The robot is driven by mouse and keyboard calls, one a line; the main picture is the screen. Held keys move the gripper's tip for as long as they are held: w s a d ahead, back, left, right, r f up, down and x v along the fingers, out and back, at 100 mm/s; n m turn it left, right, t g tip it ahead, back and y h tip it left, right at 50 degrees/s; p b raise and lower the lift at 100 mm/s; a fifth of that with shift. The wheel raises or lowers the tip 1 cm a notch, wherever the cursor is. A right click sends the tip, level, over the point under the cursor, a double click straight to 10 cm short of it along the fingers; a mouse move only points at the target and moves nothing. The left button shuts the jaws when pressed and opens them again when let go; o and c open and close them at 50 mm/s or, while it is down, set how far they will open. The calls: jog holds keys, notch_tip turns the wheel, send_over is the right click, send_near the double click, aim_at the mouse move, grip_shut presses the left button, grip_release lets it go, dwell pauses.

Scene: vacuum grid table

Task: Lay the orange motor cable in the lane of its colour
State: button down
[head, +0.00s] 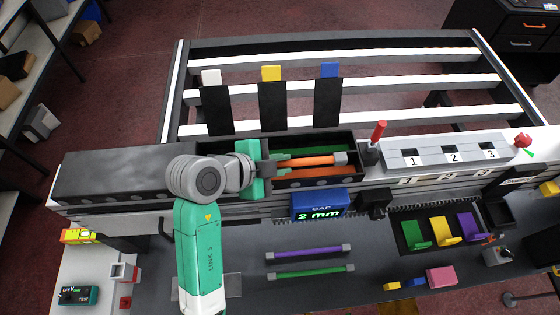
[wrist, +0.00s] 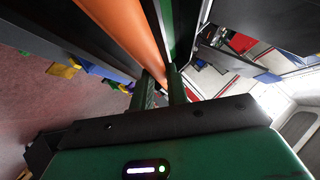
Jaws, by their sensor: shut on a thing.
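The orange motor cable (head: 312,160), with a grey end piece at its right, lies lengthwise over the open trough (head: 357,150). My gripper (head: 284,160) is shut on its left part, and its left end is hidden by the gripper. In the trough a green lane (head: 310,147) shows behind the cable and an orange-brown lane (head: 290,173) shows in front of it. I cannot tell whether the cable touches the trough floor. In the wrist view the orange cable (wrist: 132,30) runs down to between my green fingers (wrist: 160,88).
A purple cable (head: 308,252) and a green cable (head: 310,271) lie on the dark table in front. A red-handled lever (head: 377,134) stands at the trough's right end. Black uprights with white, yellow and blue (head: 330,70) tops stand behind. A blue gap display (head: 320,205) sits in front.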

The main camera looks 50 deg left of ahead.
jog(key=shift+f+b, duration=0.75)
jog(key=shift+f, duration=0.35)
jog(key=c, duration=1.3)
grip_release()
jog(key=shift+w+a, duration=0.15)
jog(key=v, duration=0.8)
jog(key=shift+b, duration=0.4)
jog(key=shift+w+r, duration=0.1)
jog(key=shift+r, duration=0.05)
